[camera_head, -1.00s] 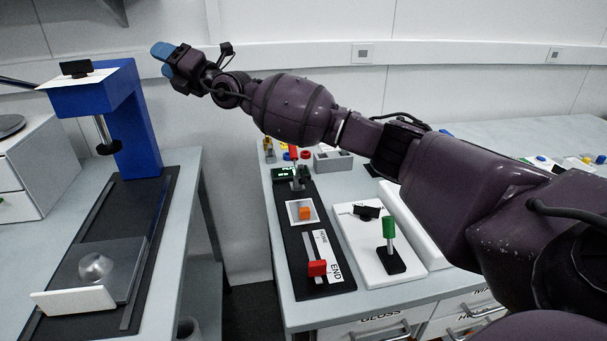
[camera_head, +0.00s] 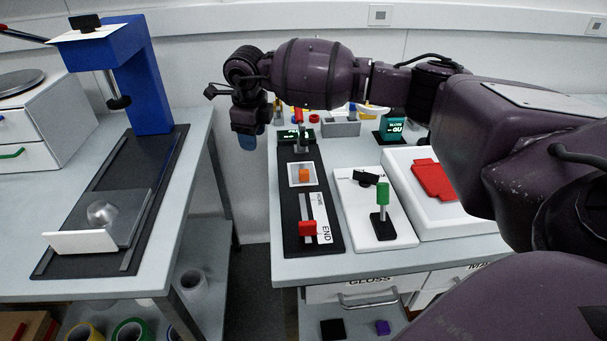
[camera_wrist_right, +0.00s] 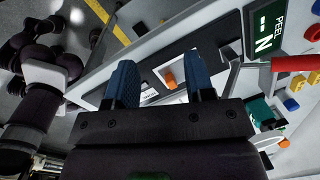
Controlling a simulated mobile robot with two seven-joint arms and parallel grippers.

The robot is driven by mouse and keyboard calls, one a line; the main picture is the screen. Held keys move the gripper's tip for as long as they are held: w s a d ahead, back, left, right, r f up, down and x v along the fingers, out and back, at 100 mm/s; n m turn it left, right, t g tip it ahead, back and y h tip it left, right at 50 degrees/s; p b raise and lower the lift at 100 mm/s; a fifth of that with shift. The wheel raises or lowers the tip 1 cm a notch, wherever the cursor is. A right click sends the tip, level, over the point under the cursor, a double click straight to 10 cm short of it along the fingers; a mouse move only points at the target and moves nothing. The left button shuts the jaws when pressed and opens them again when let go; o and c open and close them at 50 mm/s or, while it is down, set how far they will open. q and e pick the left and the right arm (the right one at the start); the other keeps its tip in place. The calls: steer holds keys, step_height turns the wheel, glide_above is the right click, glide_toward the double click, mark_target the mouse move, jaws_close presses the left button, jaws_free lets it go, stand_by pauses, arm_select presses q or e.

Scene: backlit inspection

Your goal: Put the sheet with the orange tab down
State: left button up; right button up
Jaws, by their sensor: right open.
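The white sheet (camera_head: 302,184) with the orange tab (camera_head: 304,175) lies on the black bed of a narrow bench device (camera_head: 292,222). In the right wrist view the orange tab (camera_wrist_right: 170,79) shows between my fingers, with the sheet (camera_wrist_right: 187,66) around it. My right gripper (camera_head: 247,142) points down with blue fingertips, left of the device and above bench height. My left gripper is not in view.
A red slider block (camera_head: 308,228) sits nearer on the same device. A white board with a green-topped post (camera_head: 382,196) and a white tray with a red piece (camera_head: 433,180) stand to the right. A blue press (camera_head: 150,80) stands on the left bench, across a gap.

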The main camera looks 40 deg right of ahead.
steer(key=s+d+r+n+g+h, duration=0.1)
steer(key=s+d+n+g+h, duration=0.2)
steer(key=s+d+g, duration=0.15)
glide_above(298, 180)
steer(key=w+a, duration=0.1)
steer(key=shift+n+t, duration=0.25)
steer(key=shift+n, duration=0.15)
step_height(298, 180, down, 5)
steer(key=shift+f, duration=0.1)
steer(key=shift+b+x, duration=0.4)
steer(key=shift+x, duration=2.2)
steer(key=shift+w+a+f, duration=0.1)
steer(key=shift+w+a, duration=0.05)
steer(key=shift+a, duration=0.05)
steer(key=shift+c, duration=0.2)
jaws_close()
